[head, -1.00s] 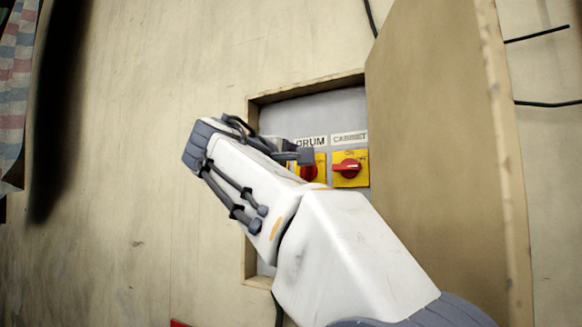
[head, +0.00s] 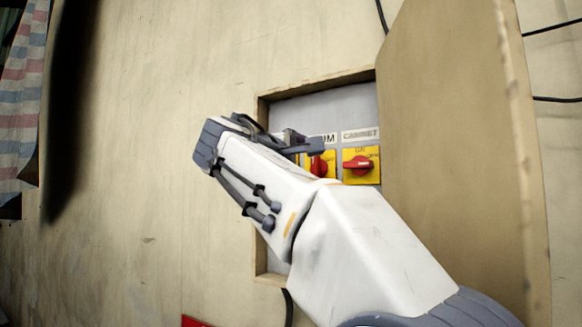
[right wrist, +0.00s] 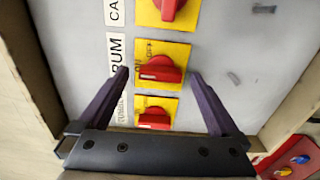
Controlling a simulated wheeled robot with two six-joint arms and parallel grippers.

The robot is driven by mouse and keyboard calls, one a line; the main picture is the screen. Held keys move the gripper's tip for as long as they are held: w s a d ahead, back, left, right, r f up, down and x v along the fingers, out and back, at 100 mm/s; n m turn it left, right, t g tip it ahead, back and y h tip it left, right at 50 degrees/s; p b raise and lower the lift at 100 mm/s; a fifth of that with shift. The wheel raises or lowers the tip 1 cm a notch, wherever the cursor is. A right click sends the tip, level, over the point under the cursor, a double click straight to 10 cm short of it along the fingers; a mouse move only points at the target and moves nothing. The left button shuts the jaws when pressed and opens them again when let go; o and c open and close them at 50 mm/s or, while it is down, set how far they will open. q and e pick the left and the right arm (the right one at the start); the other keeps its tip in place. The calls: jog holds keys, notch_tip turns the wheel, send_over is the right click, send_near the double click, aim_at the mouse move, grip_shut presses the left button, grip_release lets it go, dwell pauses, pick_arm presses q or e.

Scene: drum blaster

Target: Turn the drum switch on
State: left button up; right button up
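The drum switch is a red knob on a yellow plate. In the head view it (head: 319,167) is partly covered by my right arm, which also covers part of its label. In the right wrist view the drum switch (right wrist: 160,71) sits between the fingers of my right gripper (right wrist: 159,76). That gripper is open, with one finger on each side of the knob and a gap visible on both sides. I cannot tell how far the fingertips are from the panel. My left gripper is not in view.
The cabinet switch (head: 359,165) is right beside the drum switch. Another red knob (right wrist: 154,118) sits on its other side in the right wrist view. The panel is recessed in a wooden frame (head: 312,86). An open wooden door (head: 450,130) stands on the right.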

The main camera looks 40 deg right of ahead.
jog(key=b+v, duration=0.3)
jog(key=v, duration=0.7)
jog(key=shift+a, duration=0.25)
jog(key=shift+s, duration=0.15)
dwell(0.4)
